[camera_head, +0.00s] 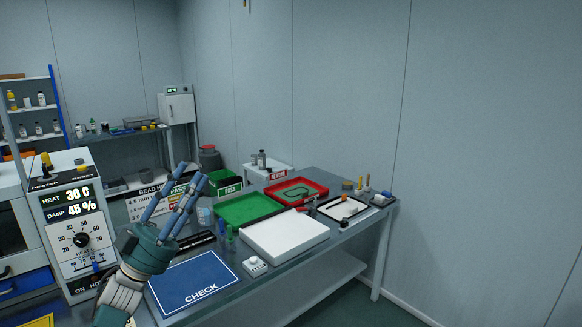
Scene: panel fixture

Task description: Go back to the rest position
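My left gripper (192,173) comes up from the lower left over the table's left end. It has a teal body and long blue fingers pointing up. The fingers stand apart with nothing visible between them, so it is open and empty. It is in front of the bench and left of the green tray, and hides part of the sign behind it. My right gripper is not in view.
A panel (70,222) showing "30 C" and "45 %" stands close on the left. The table holds a blue CHECK mat (190,277), a white block (284,235), a green tray (243,207) and a red tray (317,186). Open floor lies at lower right.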

